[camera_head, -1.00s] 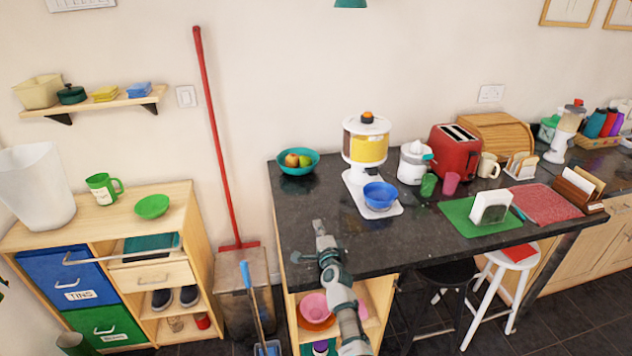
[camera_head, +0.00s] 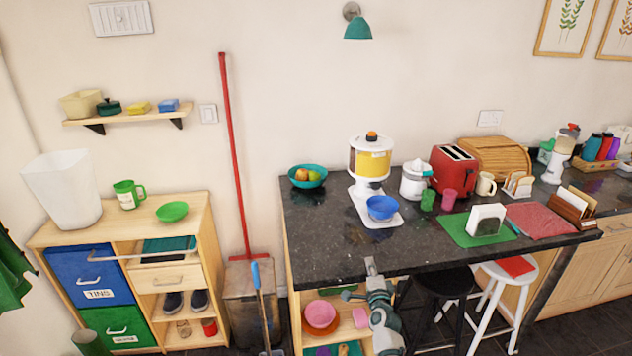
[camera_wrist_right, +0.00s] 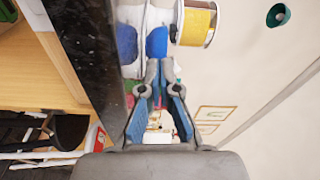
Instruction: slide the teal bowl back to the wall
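The teal bowl (camera_head: 308,182) stands upright at the back left corner of the dark counter (camera_head: 325,235), near the wall, with several fruits in it. It looks close to the wall, but I cannot tell the exact gap. My right gripper (camera_head: 371,265) is at the counter's front edge, well in front of the bowl and to its right. In the right wrist view my right gripper (camera_wrist_right: 161,68) has its fingertips close together with nothing held between them. The teal bowl is not seen in that view. My left gripper is not in view.
A cereal dispenser (camera_head: 371,160) with a blue bowl (camera_head: 382,207) on its base stands right of the teal bowl. A juicer (camera_head: 414,180) and red toaster (camera_head: 453,171) are further right. The counter's left front is clear. A red-handled broom (camera_head: 233,150) leans against the wall left of the counter.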

